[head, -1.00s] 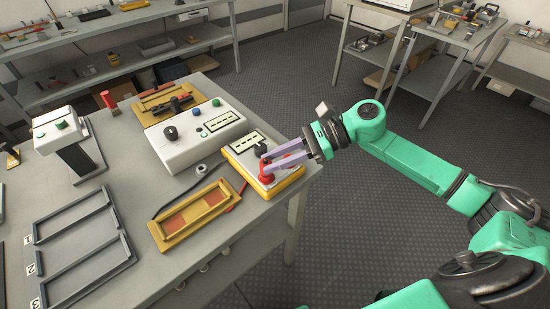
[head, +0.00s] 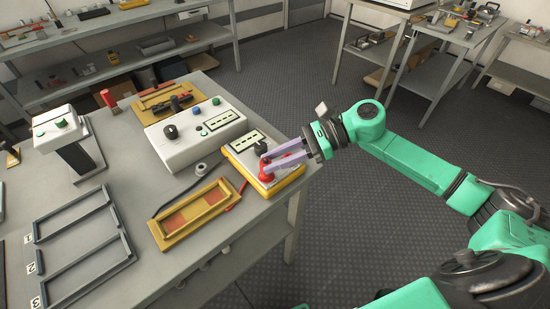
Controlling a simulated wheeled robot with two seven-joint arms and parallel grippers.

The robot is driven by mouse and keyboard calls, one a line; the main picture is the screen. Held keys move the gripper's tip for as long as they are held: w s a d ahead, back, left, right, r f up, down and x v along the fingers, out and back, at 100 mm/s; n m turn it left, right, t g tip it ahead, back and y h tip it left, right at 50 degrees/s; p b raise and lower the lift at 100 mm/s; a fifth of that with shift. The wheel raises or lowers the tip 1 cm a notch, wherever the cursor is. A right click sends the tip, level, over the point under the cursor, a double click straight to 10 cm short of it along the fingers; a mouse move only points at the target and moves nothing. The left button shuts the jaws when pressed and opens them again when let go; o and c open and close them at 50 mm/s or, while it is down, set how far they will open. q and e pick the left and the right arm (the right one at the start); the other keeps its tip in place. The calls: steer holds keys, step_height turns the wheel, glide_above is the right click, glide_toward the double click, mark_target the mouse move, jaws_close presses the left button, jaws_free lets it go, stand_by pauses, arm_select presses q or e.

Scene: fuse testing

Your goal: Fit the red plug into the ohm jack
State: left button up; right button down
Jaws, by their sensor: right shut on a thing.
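The yellow-edged meter (head: 292,187) with a pale face lies near the right edge of the table. My right gripper (head: 266,163) is shut on the red plug (head: 266,172), which stands upright at the meter's front left part. The plug's lower end meets the meter's face, but I cannot tell how deep it sits in a jack. A red lead (head: 238,196) runs from the meter's left side toward the tray. The jack under the plug is hidden. My left gripper is not in view.
A yellow tray (head: 163,239) lies left of the meter. A white box with knobs (head: 175,158) stands behind it. Grey frames numbered 1 to 3 (head: 123,236) lie at the left. The table edge is close to the meter's right side.

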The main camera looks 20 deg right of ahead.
steer(key=c, duration=0.6)
jaws_free()
steer(key=b+v, duration=0.4)
steer(key=v, duration=1)
steer(key=shift+d+b, duration=0.3)
steer(key=shift+b, duration=0.05)
steer(key=shift+s, duration=0.1)
